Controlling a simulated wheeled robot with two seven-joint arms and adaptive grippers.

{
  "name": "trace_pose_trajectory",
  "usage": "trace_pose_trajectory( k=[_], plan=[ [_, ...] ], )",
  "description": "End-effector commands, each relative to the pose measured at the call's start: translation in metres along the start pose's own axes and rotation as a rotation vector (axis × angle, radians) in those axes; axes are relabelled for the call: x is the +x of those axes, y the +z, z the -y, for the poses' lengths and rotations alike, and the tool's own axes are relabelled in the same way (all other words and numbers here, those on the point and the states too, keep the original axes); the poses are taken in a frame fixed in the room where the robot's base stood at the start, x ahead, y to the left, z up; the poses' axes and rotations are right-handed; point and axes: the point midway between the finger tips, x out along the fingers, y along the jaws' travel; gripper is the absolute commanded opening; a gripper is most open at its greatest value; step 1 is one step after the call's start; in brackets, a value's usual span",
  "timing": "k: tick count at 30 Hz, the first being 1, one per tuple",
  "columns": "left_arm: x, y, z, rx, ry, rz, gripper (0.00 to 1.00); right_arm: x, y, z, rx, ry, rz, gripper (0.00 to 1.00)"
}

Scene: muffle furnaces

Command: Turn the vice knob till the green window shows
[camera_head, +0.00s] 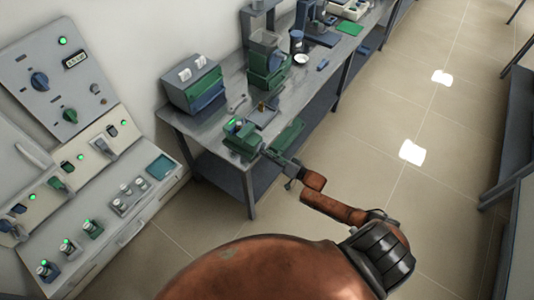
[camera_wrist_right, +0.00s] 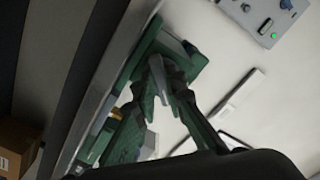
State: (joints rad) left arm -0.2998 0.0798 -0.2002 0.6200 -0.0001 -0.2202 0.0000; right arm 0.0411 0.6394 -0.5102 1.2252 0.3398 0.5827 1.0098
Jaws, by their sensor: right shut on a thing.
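The green vice (camera_head: 241,139) stands at the near corner of the grey workbench, with a small bright green patch on its top. I cannot tell whether that patch is the window. My right gripper (camera_head: 270,156) reaches the vice's near right side from the lower right. In the right wrist view my right gripper (camera_wrist_right: 166,80) is shut on a light grey piece, likely the vice knob (camera_wrist_right: 157,72), in front of the green vice body (camera_wrist_right: 190,60). The fingers hide part of the knob. My left gripper is in neither view.
Control panels (camera_head: 70,80) with green lamps stand at the left. The tiled floor (camera_head: 400,110) to the right is clear.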

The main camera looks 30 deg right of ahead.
Motion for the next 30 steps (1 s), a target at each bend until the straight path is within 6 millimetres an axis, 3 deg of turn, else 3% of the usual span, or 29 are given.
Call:
trace_pose_trajectory(
  k=[16, 17, 24, 30],
  plan=[
    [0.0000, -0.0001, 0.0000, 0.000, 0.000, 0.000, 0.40, -0.0011, 0.0039, -0.0004, 0.027, 0.002, 0.006, 0.00],
    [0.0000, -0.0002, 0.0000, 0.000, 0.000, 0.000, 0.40, -0.0011, 0.0039, -0.0004, 0.027, 0.002, 0.006, 0.12],
    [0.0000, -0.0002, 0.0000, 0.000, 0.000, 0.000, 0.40, -0.0005, 0.0020, 0.0000, 0.025, 0.001, 0.003, 0.28],
    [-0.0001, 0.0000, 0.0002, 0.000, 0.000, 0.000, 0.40, -0.0002, 0.0011, 0.0001, 0.025, 0.000, 0.002, 0.28]
  ],
)
